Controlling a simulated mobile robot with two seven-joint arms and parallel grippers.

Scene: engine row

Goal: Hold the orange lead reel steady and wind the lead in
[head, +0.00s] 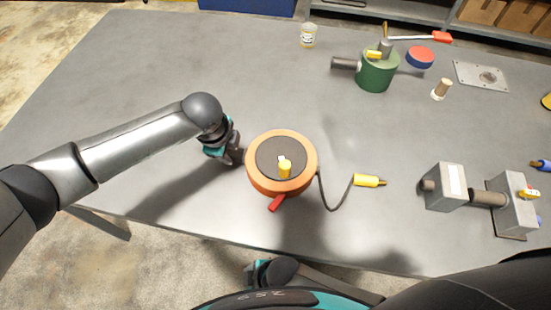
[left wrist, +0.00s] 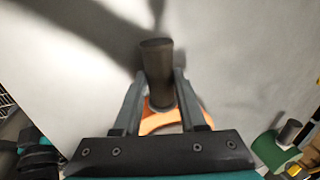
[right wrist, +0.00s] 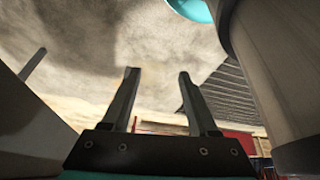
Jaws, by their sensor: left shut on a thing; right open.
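The orange lead reel (head: 305,181) stands upright on the grey table, near its front edge. Its dark top carries a yellow knob (head: 285,170), and a red lever (head: 276,203) sticks out at its front. The dark lead (head: 329,206) runs from its right side in a loop to a yellow plug (head: 368,181) lying on the table. My left gripper (head: 234,154) is at the reel's left side. In the left wrist view it is shut on the reel's dark handle (left wrist: 157,68), with orange behind. My right gripper (right wrist: 157,88) is open and empty, away from the reel.
A grey vice-like block (head: 445,187) stands right of the plug. The table left of the reel is clear.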

